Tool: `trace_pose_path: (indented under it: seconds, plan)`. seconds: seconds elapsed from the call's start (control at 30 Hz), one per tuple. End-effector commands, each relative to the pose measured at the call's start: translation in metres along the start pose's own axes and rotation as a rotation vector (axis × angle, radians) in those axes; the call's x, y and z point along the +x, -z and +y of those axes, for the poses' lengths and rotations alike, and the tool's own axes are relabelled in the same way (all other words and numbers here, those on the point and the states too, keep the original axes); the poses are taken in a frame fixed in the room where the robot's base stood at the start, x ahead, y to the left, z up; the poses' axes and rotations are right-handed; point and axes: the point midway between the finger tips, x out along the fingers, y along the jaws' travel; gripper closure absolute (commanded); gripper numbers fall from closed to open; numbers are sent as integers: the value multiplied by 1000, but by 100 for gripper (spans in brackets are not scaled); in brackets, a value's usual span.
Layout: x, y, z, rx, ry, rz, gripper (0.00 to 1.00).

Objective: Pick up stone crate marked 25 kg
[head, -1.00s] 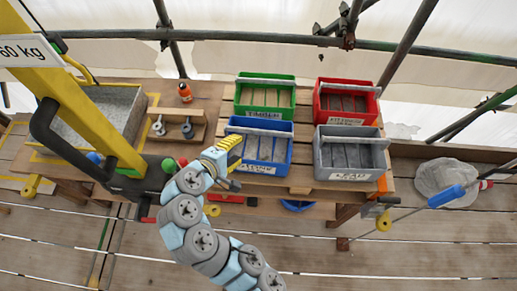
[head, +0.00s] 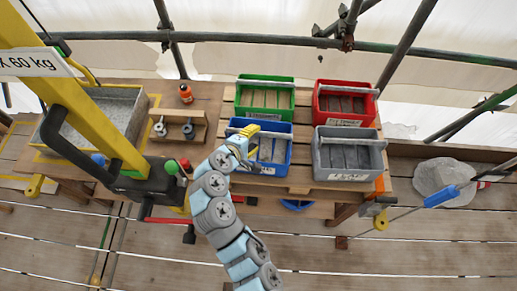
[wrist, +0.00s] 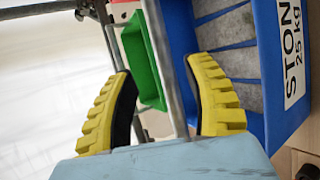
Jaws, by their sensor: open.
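The blue stone crate (head: 274,170) stands on the wooden bench, in the front left of a group of crates. In the wrist view it fills the upper right (wrist: 268,45), with grey slabs inside and a label (wrist: 292,50) reading "STON… 25 kg". Its grey handle bar (wrist: 165,60) rises above the slabs. My gripper (head: 252,146) is over the left part of this crate. In the wrist view my gripper (wrist: 160,100) is open and empty. The bar runs between its two yellow fingers, with gaps on both sides. The fingers' exact height relative to the bar is unclear.
A green crate (head: 264,110) stands behind, a red crate (head: 344,120) behind right, and a grey crate (head: 349,174) close on the right. A yellow lifting frame (head: 85,110) with a "60 kg" sign stands left. Scaffold tubes (head: 300,40) cross behind the bench.

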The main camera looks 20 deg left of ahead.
Motion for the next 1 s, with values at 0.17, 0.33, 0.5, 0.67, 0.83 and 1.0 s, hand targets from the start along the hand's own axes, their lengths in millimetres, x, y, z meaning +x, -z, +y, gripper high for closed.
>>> trace_pose_path:
  seconds: [0.17, 0.33, 0.5, 0.67, 0.83, 1.0]
  plan:
    - [4, -1, 0, 0, 2, -2, 48]
    - [14, -1, -1, 0, 2, -1, 48]
    - [29, -1, -3, 0, 4, -2, 48]
    - [43, -1, -3, 1, 2, -3, 48]
    - [53, -1, -5, -1, 1, -1, 48]
    - [53, -1, -5, -1, 0, 0, 48]
